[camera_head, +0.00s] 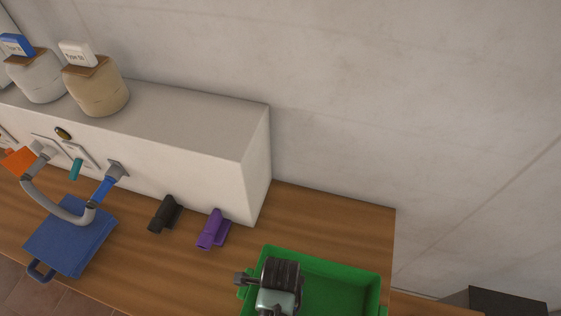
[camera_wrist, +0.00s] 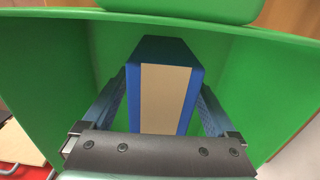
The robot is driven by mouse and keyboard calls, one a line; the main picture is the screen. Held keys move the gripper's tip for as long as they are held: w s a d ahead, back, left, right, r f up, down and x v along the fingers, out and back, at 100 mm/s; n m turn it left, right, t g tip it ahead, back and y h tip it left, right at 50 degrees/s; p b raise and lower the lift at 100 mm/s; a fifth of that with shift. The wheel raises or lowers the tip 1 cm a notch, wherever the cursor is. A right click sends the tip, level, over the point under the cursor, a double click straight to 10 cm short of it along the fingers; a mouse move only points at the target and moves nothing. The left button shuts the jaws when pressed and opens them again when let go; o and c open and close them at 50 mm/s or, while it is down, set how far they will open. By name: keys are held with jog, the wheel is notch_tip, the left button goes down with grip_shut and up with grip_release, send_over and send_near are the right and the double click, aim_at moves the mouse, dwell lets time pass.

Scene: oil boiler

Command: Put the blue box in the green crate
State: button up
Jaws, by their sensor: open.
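The blue box (camera_wrist: 166,92), with a tan front panel, shows in the wrist view inside the green crate (camera_wrist: 62,75). My gripper (camera_wrist: 163,86) is open, with one finger on each side of the box. I cannot tell whether the fingers touch the box or whether it rests on the crate floor. In the head view the green crate (camera_head: 340,290) is at the bottom, partly cut off by the frame edge. My wrist covers its left part there, and my fingertips and the blue box are hidden.
A wooden counter (camera_head: 330,215) runs along the wall. A purple piece (camera_head: 213,230) and a black piece (camera_head: 165,214) lie left of the crate. A blue flat object with a handle (camera_head: 70,243) is farther left. Jars (camera_head: 97,88) stand on the white housing (camera_head: 200,125).

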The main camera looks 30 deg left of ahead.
notch_tip(320, 180, up, 12)
jog(key=shift+b, duration=0.35)
jog(key=w+a+r+n+t+y, duration=0.15)
jog(key=w+r+n+t, duration=0.55)
jog(key=w+r, duration=1.05)
jog(key=w+d+r+t, duration=0.2)
jog(key=w+r+t, duration=0.15)
jog(key=r, duration=0.45)
jog(key=w+d+r+t, duration=0.15)
jog(key=r+t, duration=0.25)
jog(key=r, duration=0.4)
jog(key=s+d+r+n+t, duration=0.1)
jog(key=d+r+n+t, duration=0.15)
jog(key=r, duration=0.55)
jog(key=d+r+n+t, duration=0.15)
jog(key=r+t, duration=0.25)
jog(key=r, duration=0.4)
jog(key=s+d+r+n+t+h, duration=0.1)
jog(key=s+d+r+n+t, duration=0.1)
jog(key=s+r, duration=0.3)
jog(key=s+d+r+n+t+h, duration=0.1)
jog(key=s+r+t, duration=0.3)
jog(key=r, duration=0.7)
jog(key=shift+s+d+r+n, duration=0.3)
jog(key=shift+s+d+n, duration=0.1)
jog(key=shift+s+d, duration=0.3)
jog(key=shift+f, duration=0.1)
